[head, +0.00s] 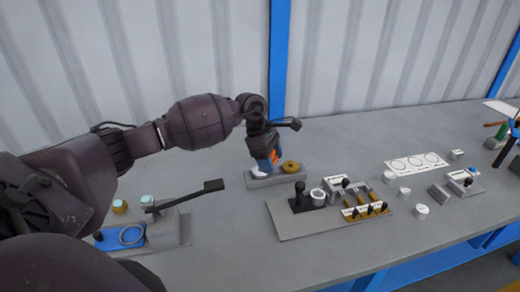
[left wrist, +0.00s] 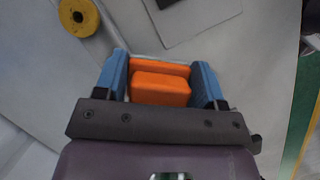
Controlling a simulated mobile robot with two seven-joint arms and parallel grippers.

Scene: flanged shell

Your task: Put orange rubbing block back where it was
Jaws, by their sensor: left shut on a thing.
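My left gripper (head: 267,160) reaches down over a small grey tray (head: 261,181) near the back of the bench. Its blue fingers are closed on the orange rubbing block (left wrist: 161,86), which lies between them in the left wrist view (left wrist: 162,88). In the head view only a sliver of orange (head: 275,156) shows. A white round piece (head: 259,170) and a brass-coloured ring (head: 290,167) are on the tray beside the gripper. I cannot tell whether the block touches the tray. My right gripper is not in view.
A grey board (head: 330,213) with a black knob and several small parts lies to the right. A blue tray (head: 118,238) with a ring and a black-handled lever (head: 185,197) stand at left. Bare bench (head: 345,152) lies behind the board.

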